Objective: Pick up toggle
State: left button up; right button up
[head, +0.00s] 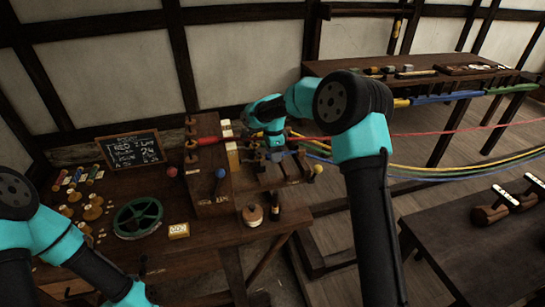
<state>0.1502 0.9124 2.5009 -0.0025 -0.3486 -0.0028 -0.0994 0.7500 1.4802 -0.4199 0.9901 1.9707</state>
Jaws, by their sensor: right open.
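My right gripper (276,152) is open, reaching down by the wooden block at the right end of the workbench. Wooden pieces (292,172) and rope ends lie close around it. They are small and dark, and I cannot tell which is the toggle or whether the fingers touch one. My right arm hides part of the ropes behind it. My left arm comes in at the lower left, and its gripper is not in the picture.
The workbench (215,240) holds a green wheel (138,218), a yellow box (179,231), a round jar (252,215) and a chalkboard (131,150). Ropes (450,172) stretch right. A dark bench (470,250) with wooden-handled tools (490,213) stands at right.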

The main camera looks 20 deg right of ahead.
jog(key=shift+f, duration=0.35)
jog(key=shift+c, duration=0.3)
jog(key=c, duration=0.8)
jog(key=shift+r, duration=0.1)
jog(key=shift+c, duration=0.2)
jog(key=shift+r, duration=1.65)
jog(key=shift+s+a+r, duration=0.1)
jog(key=shift+s, duration=0.15)
jog(key=s+a, duration=0.2)
jog(key=s, duration=0.5)
jog(key=s+a+r, duration=0.1)
jog(key=s+a, duration=0.2)
jog(key=s, duration=0.4)
jog(key=shift+s+r, duration=0.2)
jog(key=shift+s, duration=0.05)
jog(key=shift+a, duration=0.1)
